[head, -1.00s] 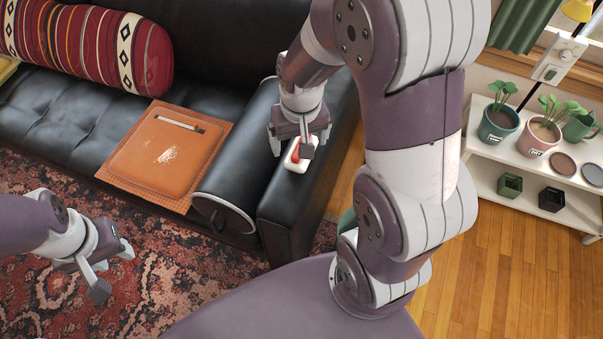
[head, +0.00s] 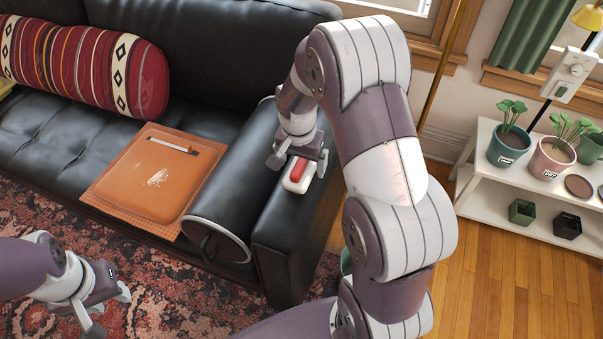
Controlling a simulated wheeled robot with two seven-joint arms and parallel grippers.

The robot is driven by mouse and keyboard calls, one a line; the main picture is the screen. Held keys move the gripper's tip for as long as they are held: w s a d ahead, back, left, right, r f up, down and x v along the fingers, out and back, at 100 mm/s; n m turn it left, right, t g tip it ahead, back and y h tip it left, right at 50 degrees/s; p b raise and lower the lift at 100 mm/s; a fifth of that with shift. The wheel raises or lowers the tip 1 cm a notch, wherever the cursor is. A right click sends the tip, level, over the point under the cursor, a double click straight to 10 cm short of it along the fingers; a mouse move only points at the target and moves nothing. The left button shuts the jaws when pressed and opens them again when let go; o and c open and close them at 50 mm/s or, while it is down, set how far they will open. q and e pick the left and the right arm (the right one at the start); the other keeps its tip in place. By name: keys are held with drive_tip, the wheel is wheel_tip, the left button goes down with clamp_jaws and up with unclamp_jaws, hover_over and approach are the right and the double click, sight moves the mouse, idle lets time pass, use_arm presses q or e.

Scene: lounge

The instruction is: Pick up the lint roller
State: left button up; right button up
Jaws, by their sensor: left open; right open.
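A small white and red object (head: 298,174), which appears to be the lint roller, lies on the black leather sofa arm. My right gripper (head: 299,161) is open just above and behind it, its fingers spread to either side. Whether a finger touches it I cannot tell. My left gripper (head: 109,311) is open and empty over the patterned rug at the lower left, well away from the object.
A white plant shelf (head: 480,200) stands at the right.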

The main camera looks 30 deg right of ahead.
wheel_tip(320, 180, down, 2)
drive_tip(key=shift+w+d+f, duration=0.1)
drive_tip(key=shift+w+f, duration=0.05)
drive_tip(key=shift+f, duration=0.1)
drive_tip(key=shift+r, duration=0.1)
drive_tip(key=shift+c, duration=0.6)
drive_tip(key=c, duration=1.1)
drive_tip(key=shift+r, duration=0.6)
wheel_tip(320, 180, up, 3)
drive_tip(key=shift+f+p, duration=0.1)
drive_tip(key=shift+p, duration=0.65)
use_arm(q)
wheel_tip(320, 180, up, 3)
drive_tip(key=p, duration=0.2)
drive_tip(key=shift+r+p, duration=0.15)
drive_tip(key=shift+p, duration=0.15)
use_arm(e)
drive_tip(key=s+d+r, duration=0.1)
drive_tip(key=s+r, duration=0.1)
drive_tip(key=s, duration=0.1)
drive_tip(key=s+d+r, duration=0.2)
drive_tip(key=s, duration=0.2)
drive_tip(key=s+d+r, duration=0.2)
drive_tip(key=s+r, duration=0.1)
drive_tip(key=shift+s+d, duration=0.15)
drive_tip(key=shift+s, duration=0.1)
